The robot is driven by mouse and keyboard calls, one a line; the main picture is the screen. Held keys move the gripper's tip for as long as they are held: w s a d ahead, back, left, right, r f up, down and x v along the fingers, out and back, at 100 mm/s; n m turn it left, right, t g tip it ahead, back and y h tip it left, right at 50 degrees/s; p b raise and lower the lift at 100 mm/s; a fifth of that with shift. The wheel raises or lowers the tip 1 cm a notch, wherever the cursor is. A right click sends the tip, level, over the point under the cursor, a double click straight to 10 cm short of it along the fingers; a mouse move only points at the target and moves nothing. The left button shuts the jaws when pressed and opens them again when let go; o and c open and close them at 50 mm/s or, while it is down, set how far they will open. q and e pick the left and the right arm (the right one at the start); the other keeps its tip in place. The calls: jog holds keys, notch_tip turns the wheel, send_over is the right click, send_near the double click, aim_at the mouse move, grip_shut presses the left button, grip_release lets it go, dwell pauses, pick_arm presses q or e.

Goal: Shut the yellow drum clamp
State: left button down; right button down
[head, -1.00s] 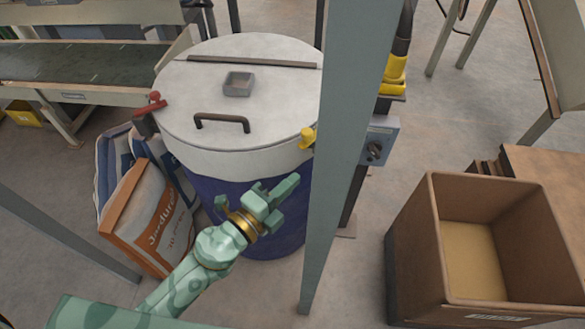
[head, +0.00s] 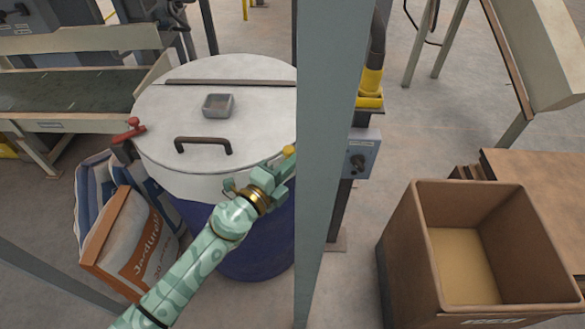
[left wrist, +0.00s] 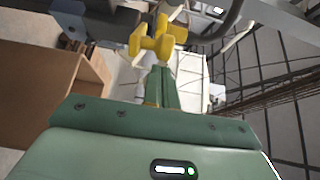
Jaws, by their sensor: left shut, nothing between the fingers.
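The blue drum (head: 250,240) stands upright under a white lid (head: 160,105) with a dark handle. The yellow drum clamp (head: 289,150) is at the lid's right rim, partly hidden by my left gripper and a grey post. My left gripper (head: 282,170) is shut and empty, just below the clamp in the head view. In the left wrist view, the yellow clamp (left wrist: 158,42) shows just beyond the fingertips (left wrist: 160,72). I cannot tell whether they touch it. My right gripper is in neither view.
The grey post (head: 325,170) stands close to the right of my left gripper. A red clamp (head: 129,130) is on the lid's left rim. Sacks (head: 130,240) lean at the left; a brown bin (head: 400,240) stands right.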

pick_arm(q)
jog(key=shift+a, duration=0.1)
jog(key=shift+w+a+m+g+h+b, duration=0.1)
jog(key=shift+a+m+g+h+b, duration=0.2)
jog(key=shift+m+b, duration=0.15)
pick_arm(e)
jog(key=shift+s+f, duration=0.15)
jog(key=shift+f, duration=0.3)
